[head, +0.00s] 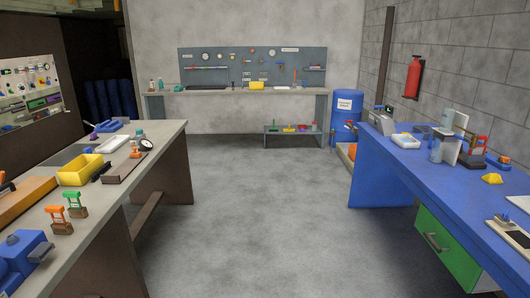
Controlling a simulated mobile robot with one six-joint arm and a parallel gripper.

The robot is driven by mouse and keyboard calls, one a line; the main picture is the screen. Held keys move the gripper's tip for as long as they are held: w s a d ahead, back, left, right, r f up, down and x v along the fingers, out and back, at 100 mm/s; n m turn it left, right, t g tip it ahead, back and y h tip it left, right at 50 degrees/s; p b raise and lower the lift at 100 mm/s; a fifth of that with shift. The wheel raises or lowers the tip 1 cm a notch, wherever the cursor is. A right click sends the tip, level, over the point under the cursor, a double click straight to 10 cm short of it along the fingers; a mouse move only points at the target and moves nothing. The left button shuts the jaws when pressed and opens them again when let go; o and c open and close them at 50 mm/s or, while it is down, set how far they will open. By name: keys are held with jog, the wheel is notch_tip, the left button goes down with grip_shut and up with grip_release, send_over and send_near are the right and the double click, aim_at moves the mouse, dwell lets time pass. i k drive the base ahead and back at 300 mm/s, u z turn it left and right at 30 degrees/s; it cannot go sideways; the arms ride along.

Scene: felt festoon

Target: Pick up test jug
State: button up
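The likeliest test jug is a pale grey, upright cylindrical vessel (436,151) on the blue workbench (400,172) at the right. It stands beside a taller grey-white object, and at this size I cannot tell its handle or spout clearly. My gripper is not in view, and nothing in the picture shows whether it holds anything.
A grey workbench (150,160) at the left holds a yellow bin (80,170) and several tools. Wide bare floor (265,220) lies between the benches. A far bench (235,92), a blue drum (345,112) and a red extinguisher (413,78) are beyond.

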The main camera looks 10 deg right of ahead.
aim_at(436, 144)
jog(key=z, duration=0.1)
jog(key=i, duration=0.8)
jog(key=z, duration=0.55)
jog(key=i, duration=0.7)
jog(key=z, duration=0.9)
jog(key=i, duration=0.65)
jog(key=z, duration=0.3)
